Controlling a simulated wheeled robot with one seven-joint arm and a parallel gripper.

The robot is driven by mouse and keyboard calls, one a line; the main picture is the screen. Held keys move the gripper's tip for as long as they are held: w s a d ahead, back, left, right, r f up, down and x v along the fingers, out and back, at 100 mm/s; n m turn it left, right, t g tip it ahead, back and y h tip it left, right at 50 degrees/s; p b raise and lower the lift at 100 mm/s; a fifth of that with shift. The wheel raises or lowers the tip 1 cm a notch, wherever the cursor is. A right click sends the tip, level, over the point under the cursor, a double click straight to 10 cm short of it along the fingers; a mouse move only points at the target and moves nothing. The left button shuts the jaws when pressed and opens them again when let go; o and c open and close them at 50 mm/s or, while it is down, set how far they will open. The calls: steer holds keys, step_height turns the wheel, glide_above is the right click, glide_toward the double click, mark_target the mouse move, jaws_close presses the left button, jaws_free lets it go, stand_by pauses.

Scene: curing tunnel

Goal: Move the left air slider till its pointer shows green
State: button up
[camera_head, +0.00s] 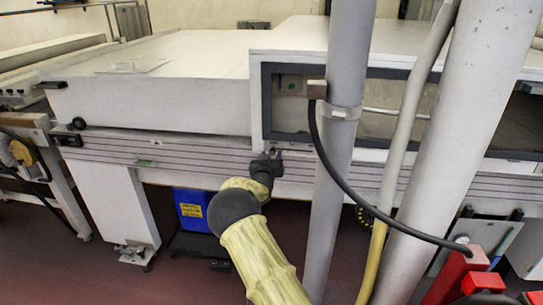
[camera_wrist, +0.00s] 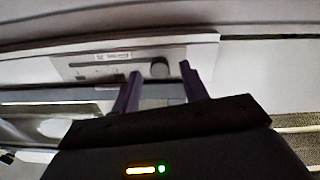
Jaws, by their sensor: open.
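The knob looks like the slider's handle, but I cannot tell for sure. My gripper (camera_wrist: 161,82) is open, with one finger on each side of the knob in the picture; I cannot tell whether they touch it. No pointer or green zone can be made out there. In the head view my gripper (camera_head: 272,157) is at the machine's front, below the window frame; the panel is hard to make out.
A grey post (camera_head: 340,130) stands just right of my gripper, with a black cable (camera_head: 335,172) curving past it. A thick white pipe (camera_head: 455,150) is farther right. A red object (camera_head: 452,278) stands at the lower right. A blue box (camera_head: 192,208) sits below the machine.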

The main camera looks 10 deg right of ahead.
steer(key=shift+w+d, duration=0.2)
steer(key=shift+w, duration=0.35)
jaws_close()
